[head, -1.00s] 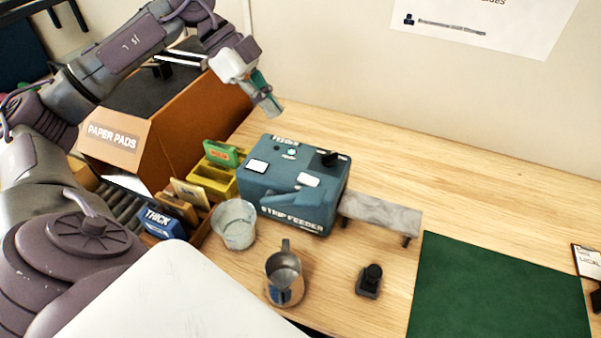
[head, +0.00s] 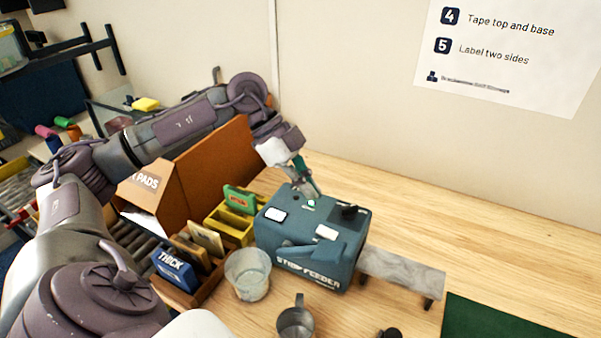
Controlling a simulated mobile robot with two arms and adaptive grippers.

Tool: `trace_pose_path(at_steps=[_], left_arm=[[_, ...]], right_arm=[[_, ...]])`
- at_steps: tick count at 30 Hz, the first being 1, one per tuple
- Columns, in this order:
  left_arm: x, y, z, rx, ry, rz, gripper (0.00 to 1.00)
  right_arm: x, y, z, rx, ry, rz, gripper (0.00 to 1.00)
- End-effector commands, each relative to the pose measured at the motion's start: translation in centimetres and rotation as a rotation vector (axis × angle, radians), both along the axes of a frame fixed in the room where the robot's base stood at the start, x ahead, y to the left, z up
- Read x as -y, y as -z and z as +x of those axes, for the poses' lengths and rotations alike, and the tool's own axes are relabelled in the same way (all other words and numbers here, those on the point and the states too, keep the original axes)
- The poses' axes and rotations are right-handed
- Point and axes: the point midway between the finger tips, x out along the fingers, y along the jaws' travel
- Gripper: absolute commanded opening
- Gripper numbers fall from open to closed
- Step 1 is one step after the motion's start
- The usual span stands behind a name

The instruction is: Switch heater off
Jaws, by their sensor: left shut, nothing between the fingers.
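The heater is not labelled in view; a blue-grey machine marked "STRIP FEEDER" (head: 290,262) stands on the wooden table. My left gripper (head: 315,195) is shut and empty, pointing down at the machine's top. Its fingertips are right by the lit spot; I cannot tell whether they touch it. My right gripper is not in view.
The table behind right is clear.

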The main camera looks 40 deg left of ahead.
Motion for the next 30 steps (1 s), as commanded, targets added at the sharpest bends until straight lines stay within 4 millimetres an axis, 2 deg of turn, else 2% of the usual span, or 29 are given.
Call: trace_pose_path(at_steps=[6,12,18,30], left_arm=[[2.9,3.5,0.6,-0.004,0.004,-0.004,0.00],[2.4,6.5,0.5,-0.004,-0.001,0.000,0.00],[2.2,7.7,0.5,0.000,0.000,0.001,0.00],[2.2,8.3,0.5,0.003,-0.001,-0.022,0.00]], right_arm=[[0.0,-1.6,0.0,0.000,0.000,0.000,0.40],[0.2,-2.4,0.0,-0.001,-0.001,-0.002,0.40],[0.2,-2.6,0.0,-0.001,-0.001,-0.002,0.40],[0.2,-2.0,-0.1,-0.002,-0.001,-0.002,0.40]])
